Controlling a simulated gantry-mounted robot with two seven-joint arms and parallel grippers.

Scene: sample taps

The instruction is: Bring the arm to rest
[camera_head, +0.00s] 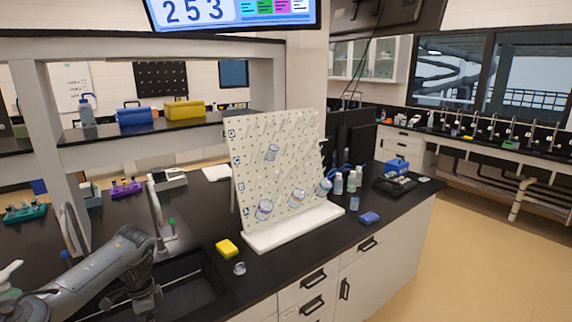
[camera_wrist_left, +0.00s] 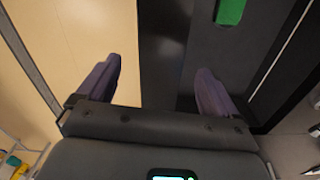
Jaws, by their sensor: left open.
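My left arm comes in from the lower left of the head view, over the dark sink (camera_head: 188,292). In the left wrist view my left gripper (camera_wrist_left: 158,75) has its two purple-grey fingers spread apart with nothing between them. Beyond the fingers I see beige floor (camera_wrist_left: 70,40) and a dark surface. A green object (camera_wrist_left: 230,12) lies at the top edge of that view, apart from the fingers; I cannot tell what it is. My right gripper is in neither view.
A white pegboard rack (camera_head: 277,165) holding several glass vessels stands on the black bench. A yellow sponge (camera_head: 227,248) and a small clear vessel (camera_head: 240,268) sit in front of it. A curved tap (camera_head: 156,205) rises behind the sink. A blue item (camera_head: 370,218) lies right of the rack.

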